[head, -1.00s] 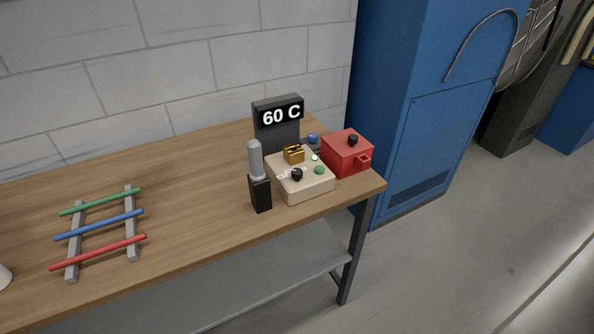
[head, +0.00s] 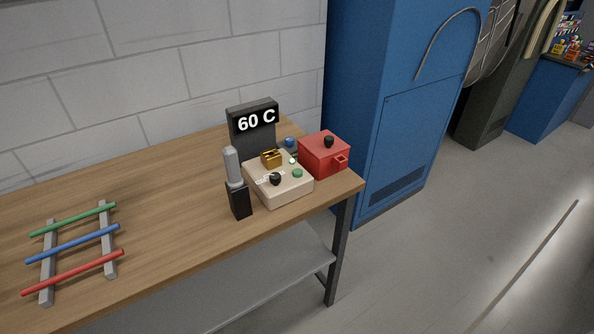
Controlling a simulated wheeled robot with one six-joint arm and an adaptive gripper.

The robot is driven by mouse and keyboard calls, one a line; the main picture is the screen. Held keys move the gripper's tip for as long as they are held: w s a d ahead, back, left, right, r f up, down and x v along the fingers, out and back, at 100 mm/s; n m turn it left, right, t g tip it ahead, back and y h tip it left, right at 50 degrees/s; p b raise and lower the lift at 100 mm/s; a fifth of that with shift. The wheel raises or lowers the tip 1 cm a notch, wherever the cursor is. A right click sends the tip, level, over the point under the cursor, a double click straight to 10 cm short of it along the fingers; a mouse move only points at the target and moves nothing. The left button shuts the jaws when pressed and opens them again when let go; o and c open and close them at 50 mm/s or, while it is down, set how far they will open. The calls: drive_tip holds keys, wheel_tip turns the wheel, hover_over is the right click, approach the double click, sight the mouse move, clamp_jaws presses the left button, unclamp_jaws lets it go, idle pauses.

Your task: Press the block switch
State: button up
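A beige control box (head: 286,191) stands near the right end of the wooden bench (head: 160,190). On its top are a green button (head: 298,173), a black knob (head: 275,179) with a white scale, and a small pale lit dot (head: 292,161). A brass-coloured block (head: 271,158) sits at its back edge. A black sign (head: 254,118) reading "60 C" stands behind it. I cannot tell for sure which part is the block switch. My gripper is not in view.
A black holder (head: 239,202) with a grey cylinder stands left of the box. A red lidded box (head: 322,153) is on its right, with a blue ball-shaped thing (head: 290,142) behind. A rack (head: 108,250) holds coloured rods. A blue cabinet (head: 400,110) stands beyond the bench.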

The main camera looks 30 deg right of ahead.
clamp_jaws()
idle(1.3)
